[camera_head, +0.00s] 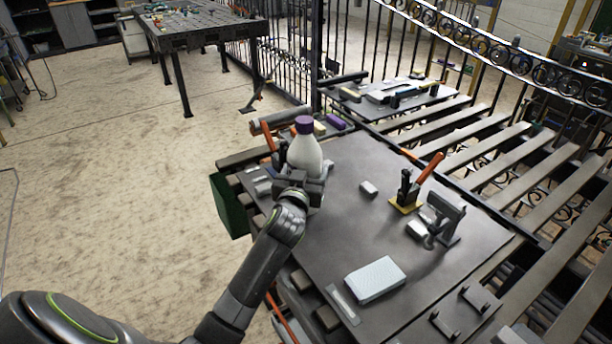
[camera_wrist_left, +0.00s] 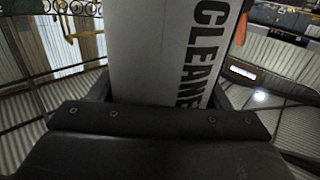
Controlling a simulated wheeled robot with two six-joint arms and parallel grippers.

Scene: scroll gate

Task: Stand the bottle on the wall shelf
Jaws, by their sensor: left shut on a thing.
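The bottle (camera_head: 304,152) is white with a purple cap and stands upright in my left gripper (camera_head: 301,182) in the head view. The gripper is shut on its lower part, over the far left part of the dark workbench top. In the left wrist view the bottle (camera_wrist_left: 165,50) fills the middle, with the printed word "CLEANE" running along it. The gripper's dark body covers its lower end, so I cannot tell whether its base touches anything. I cannot make out a wall shelf in either view. My right gripper is not in view.
A metal stand (camera_head: 440,218) is beside the clamp. Slatted racks and an iron fence (camera_head: 395,50) bound the right and back. Open floor lies left.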

